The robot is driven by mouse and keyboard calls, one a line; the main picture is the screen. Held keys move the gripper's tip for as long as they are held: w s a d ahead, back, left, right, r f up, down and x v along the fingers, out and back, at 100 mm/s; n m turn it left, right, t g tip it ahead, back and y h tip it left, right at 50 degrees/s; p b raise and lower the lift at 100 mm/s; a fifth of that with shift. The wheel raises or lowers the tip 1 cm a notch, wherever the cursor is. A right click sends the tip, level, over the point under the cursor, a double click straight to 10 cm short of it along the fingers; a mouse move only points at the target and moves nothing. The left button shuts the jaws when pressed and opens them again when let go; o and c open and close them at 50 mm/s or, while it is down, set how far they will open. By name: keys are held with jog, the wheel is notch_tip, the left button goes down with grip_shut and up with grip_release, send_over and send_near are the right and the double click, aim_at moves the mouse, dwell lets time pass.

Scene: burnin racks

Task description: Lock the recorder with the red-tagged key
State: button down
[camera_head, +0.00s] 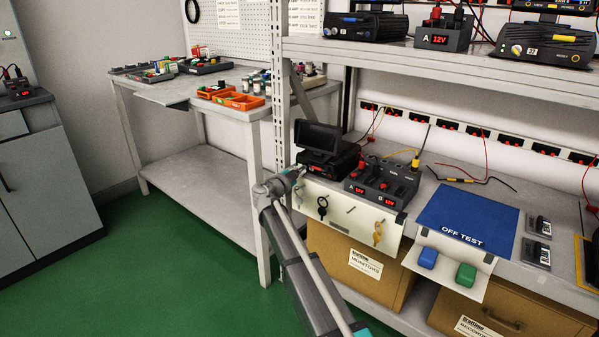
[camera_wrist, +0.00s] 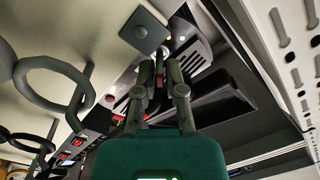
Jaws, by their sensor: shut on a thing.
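The recorder appears to be the black unit (camera_head: 328,160) with a raised dark screen at the left end of the rack's lower shelf. In the wrist view its dark, slotted body (camera_wrist: 215,100) fills the upper right, with a green light near its front. My gripper (camera_head: 299,172) is at the recorder's front left corner. In the wrist view my gripper (camera_wrist: 159,72) is shut on a small, mostly hidden thing with a reddish patch, probably the red-tagged key, its tip close to the recorder's front. I cannot tell whether it is inserted.
A white key board (camera_head: 350,210) hangs below the shelf edge, bearing a black key (camera_head: 322,207) and a yellow key (camera_head: 378,232). A twin supply (camera_head: 383,182) showing red digits stands right of the recorder. A blue OFF TEST mat (camera_head: 468,214) lies further right.

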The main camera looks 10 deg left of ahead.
jog(key=shift+n, duration=0.3)
jog(key=n, duration=0.4)
jog(key=shift+a, duration=0.1)
jog(key=n, duration=0.5)
jog(key=shift+w+a+r+n, duration=0.1)
jog(key=shift+n, duration=0.2)
jog(key=n, duration=0.3)
jog(key=shift+a+n, duration=0.1)
jog(key=shift+n, duration=2.2)
jog(key=shift+w, duration=0.1)
jog(key=c, duration=1.1)
grip_release()
